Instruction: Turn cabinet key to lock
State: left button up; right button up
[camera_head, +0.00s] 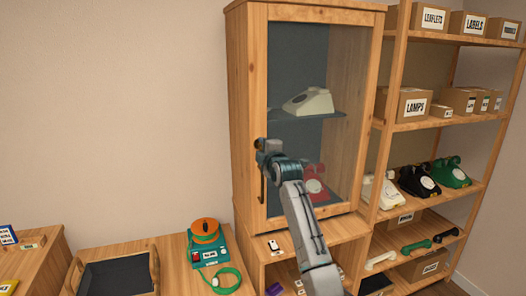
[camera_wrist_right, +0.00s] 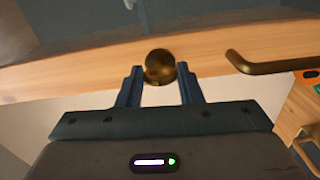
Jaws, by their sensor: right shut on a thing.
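The wooden cabinet (camera_head: 256,60) stands in the middle of the head view, its glass door closed. My right gripper (camera_head: 263,149) is at the left stile of the door, just above the dark door handle (camera_head: 262,186). In the right wrist view, a round brass key (camera_wrist_right: 160,62) is at the wooden door frame, between the fingertips of my right gripper (camera_wrist_right: 160,80), which is shut on it. The handle also shows there at the right (camera_wrist_right: 280,67). The gripper hides the key and lock in the head view. My left gripper is not in view.
A cream phone (camera_head: 309,103) and a red phone (camera_head: 316,184) are behind the glass. An open shelf with boxes (camera_head: 411,104) and phones stands at the right. A low table holds a tray (camera_head: 118,277) and a teal device with an orange top (camera_head: 206,238).

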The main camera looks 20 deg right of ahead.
jog(key=shift+n, duration=0.5)
jog(key=o, duration=1)
jog(key=shift+s+d+b, duration=0.2)
jog(key=shift+s+b, duration=1.55)
jog(key=shift+s, duration=3.65)
jog(key=shift+f, duration=0.15)
